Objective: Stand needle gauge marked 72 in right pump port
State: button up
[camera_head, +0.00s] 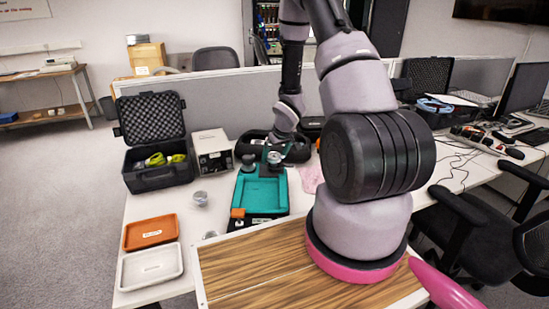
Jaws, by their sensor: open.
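A teal and black device (262,195), which looks like the pump, lies on the white table. At its far end a dark round part (248,162) is on the left and a grey round part (273,158) on the right. My gripper (281,153) is open at the far right end of the device, close to the grey round part; I cannot tell whether they touch. A small silvery round piece (200,198) stands left of the device, and another (210,235) lies near its front left corner. Both may be gauges. No number 72 is readable.
An orange tray (151,232) and a white tray (150,266) lie at the front left. An open black case (155,150) and a beige box (212,152) stand behind. A pink cloth (311,177) lies right of the device. A grey partition (225,95) bounds the table's back.

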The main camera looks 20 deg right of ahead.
jog(key=s+r+m+h, duration=0.1)
jog(key=s+r, duration=0.2)
jog(key=r, duration=0.7)
jog(key=s+r+m+t, duration=0.1)
jog(key=s+r, duration=0.2)
jog(key=r, duration=0.7)
jog(key=s+r+m+h, duration=0.1)
jog(key=s+r, duration=0.3)
jog(key=r, duration=0.6)
jog(key=s+a+r+m+y, duration=0.1)
jog(key=s+a+r, duration=0.3)
jog(key=s+r, duration=0.3)
jog(key=s+a+r+m+t+y, duration=0.1)
jog(key=s+a+r, duration=0.4)
jog(key=s, duration=0.5)
notch_tip(320, 180, up, 2)
jog(key=shift+s+a+m+t+y, duration=0.15)
jog(key=shift+a+m+t+y, duration=0.15)
jog(key=shift+m+y, duration=0.35)
jog(key=shift+d, duration=0.1)
